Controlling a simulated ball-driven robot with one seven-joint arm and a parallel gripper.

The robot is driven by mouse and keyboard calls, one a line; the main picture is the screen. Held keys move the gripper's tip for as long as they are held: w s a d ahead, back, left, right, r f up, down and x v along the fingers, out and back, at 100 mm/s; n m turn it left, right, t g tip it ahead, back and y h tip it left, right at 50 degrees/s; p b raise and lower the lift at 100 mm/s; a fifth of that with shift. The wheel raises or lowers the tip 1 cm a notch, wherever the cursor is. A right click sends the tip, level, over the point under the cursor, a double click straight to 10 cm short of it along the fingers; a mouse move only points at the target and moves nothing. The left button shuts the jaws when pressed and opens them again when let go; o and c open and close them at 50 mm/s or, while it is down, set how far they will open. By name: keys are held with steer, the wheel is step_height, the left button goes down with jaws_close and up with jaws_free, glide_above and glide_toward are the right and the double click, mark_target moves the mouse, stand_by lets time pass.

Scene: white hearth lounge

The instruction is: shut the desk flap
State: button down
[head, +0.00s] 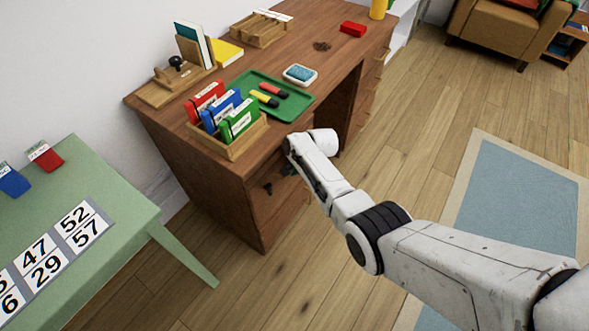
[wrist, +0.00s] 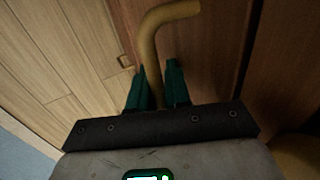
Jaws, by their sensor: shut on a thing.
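The brown wooden desk (head: 333,72) stands against the white wall in the head view. My gripper (head: 277,182) is low at the front of its left pedestal, partly hidden by my own arm. In the wrist view, my gripper (wrist: 157,90) has its two dark green fingers on either side of a bent brass handle (wrist: 168,14), shut on it. The handle stands before a brown wooden panel (wrist: 222,50), which looks like the flap or part of the desk front. I cannot tell how far the flap stands open.
On the desk are a green tray (head: 296,107) with markers, a wooden rack (head: 233,148) of coloured folders and a red block (head: 353,29). A green table (head: 110,175) with number cards stands at left.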

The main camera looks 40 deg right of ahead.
steer(key=c, duration=1.3)
jaws_free()
steer(key=shift+o, duration=0.7)
steer(key=shift+w+r, duration=0.1)
steer(key=p+v, duration=0.4)
steer(key=v, duration=0.6)
steer(key=shift+s, duration=0.45)
steer(key=shift+d+r, duration=0.1)
steer(key=shift+d, duration=0.05)
